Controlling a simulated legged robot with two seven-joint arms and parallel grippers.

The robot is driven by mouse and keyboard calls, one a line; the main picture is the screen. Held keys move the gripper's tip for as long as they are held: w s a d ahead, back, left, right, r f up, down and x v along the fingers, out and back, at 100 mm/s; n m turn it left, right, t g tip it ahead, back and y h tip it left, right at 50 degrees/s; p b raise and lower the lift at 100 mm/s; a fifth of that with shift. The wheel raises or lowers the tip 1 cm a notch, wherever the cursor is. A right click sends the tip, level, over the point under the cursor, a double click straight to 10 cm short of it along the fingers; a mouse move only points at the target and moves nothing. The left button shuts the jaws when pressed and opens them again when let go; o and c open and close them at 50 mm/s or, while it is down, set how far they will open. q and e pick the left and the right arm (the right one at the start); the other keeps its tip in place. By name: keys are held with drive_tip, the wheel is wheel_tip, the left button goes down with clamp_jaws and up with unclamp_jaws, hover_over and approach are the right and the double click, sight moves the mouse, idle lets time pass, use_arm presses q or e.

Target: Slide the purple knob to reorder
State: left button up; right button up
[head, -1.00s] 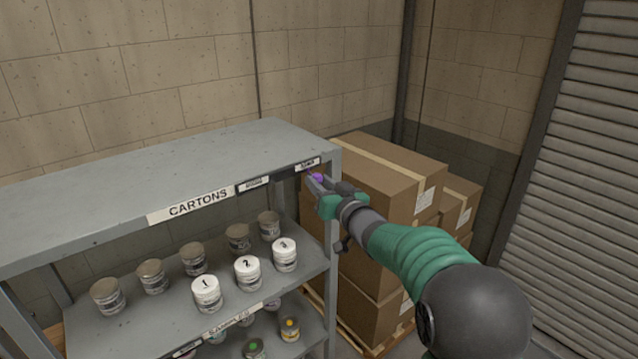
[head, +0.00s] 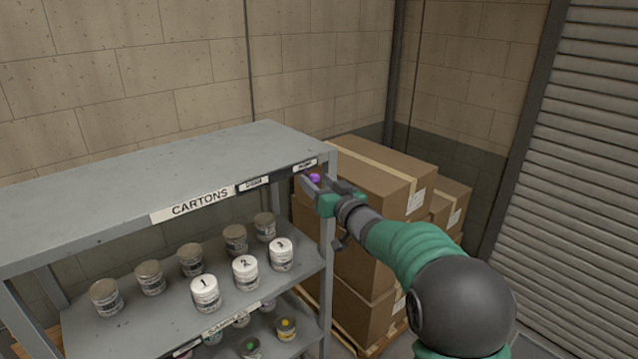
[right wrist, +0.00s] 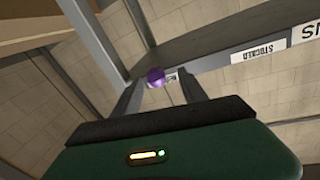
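The purple knob (head: 314,178) is at the right end of the top shelf's front edge, just below the small right-hand label (head: 304,165). In the right wrist view the knob (right wrist: 156,77) shows between the two spread fingers, near their tips, with a gap on both sides. My right gripper (head: 316,184) is open at the knob and holds nothing. A second small label, reading STOCKED (right wrist: 258,52), is on the same edge, nearer the CARTONS sign (head: 199,204). My left gripper is not in view.
The grey rack's top shelf (head: 150,180) is bare. Several cans, some white and numbered (head: 205,292), stand on the shelf below. Stacked cardboard boxes (head: 385,175) stand close behind and right of my gripper. A shutter (head: 585,160) is at the far right.

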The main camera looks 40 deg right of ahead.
drive_tip(key=shift+s, duration=0.15)
drive_tip(key=s+a+b, duration=0.3)
drive_tip(key=s+b, duration=0.2)
drive_tip(key=s, duration=1.2)
drive_tip(key=w+a+f+g+b, duration=0.1)
drive_tip(key=a+f+g+b, duration=0.3)
drive_tip(key=f, duration=1.1)
drive_tip(key=a+f+g+b, duration=0.4)
drive_tip(key=f, duration=1.1)
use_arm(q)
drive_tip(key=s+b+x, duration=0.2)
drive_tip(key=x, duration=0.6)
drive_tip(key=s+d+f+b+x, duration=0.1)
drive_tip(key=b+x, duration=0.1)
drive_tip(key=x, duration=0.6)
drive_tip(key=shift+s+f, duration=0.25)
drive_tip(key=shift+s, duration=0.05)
use_arm(e)
drive_tip(key=s+a+f+n+g+y, duration=0.1)
drive_tip(key=s+a+f+g, duration=0.2)
drive_tip(key=s+a+f, duration=0.3)
drive_tip(key=s+a+f+n+g+y, duration=0.1)
drive_tip(key=s+a+f+g, duration=0.3)
drive_tip(key=f, duration=0.7)
drive_tip(key=s+a+n, duration=0.1)
drive_tip(key=s+a, duration=0.1)
drive_tip(key=s, duration=0.2)
drive_tip(key=shift+a+f+n, duration=0.3)
drive_tip(key=shift+a+f, duration=0.1)
